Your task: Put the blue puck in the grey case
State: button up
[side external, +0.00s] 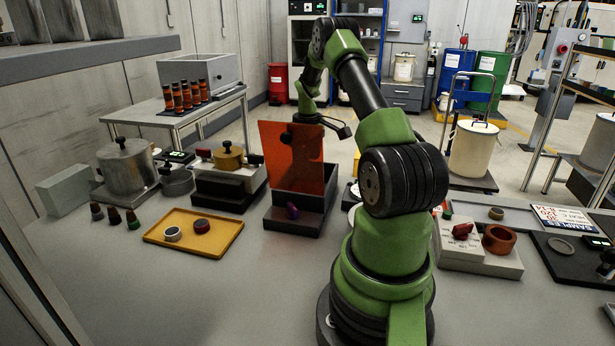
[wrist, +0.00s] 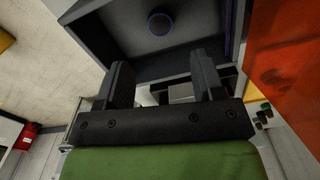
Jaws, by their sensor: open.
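The grey case (side external: 300,226) stands on the bench with its see-through orange lid (side external: 290,150) raised. In the wrist view, the case's wall (wrist: 237,35) and part of its inside show. The blue puck (wrist: 161,22) shows there as a dark disc with a blue rim, lying flat on the case floor, apart from my fingers. A small purple piece (side external: 292,211) shows at the case's front; I cannot tell whether it is the puck or a catch. My gripper (wrist: 161,62) is open and empty by the case. In the side view the lid partly hides it.
A yellow tray (side external: 214,255) with two round pieces lies left of the case. A black stand with a brass pot (side external: 228,158) is close on the left. A white block with a copper ring (side external: 499,239) is on the right. The bench front is clear.

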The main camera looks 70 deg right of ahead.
jog(key=shift+r, duration=1.7)
jog(key=w+a+r+m+t+h, duration=0.1)
jog(key=w+a+r, duration=0.2)
jog(key=r, duration=0.2)
jog(key=w+a+r+t+h, duration=0.1)
jog(key=w+a+r, duration=0.15)
jog(key=r, duration=0.25)
jog(key=w+a+r+t, duration=0.3)
jog(key=a+r, duration=0.5)
jog(key=a, duration=0.4)
jog(key=s+a+t+y, duration=0.1)
jog(key=s+a+y, duration=0.1)
jog(key=s+a, duration=0.5)
jog(key=s+a+m+t+y, duration=0.1)
jog(key=s+a+y, duration=0.1)
jog(key=s+a, duration=0.5)
jog(key=a, duration=0.5)
jog(key=shift+a, duration=0.15)
jog(key=shift+s, duration=0.1)
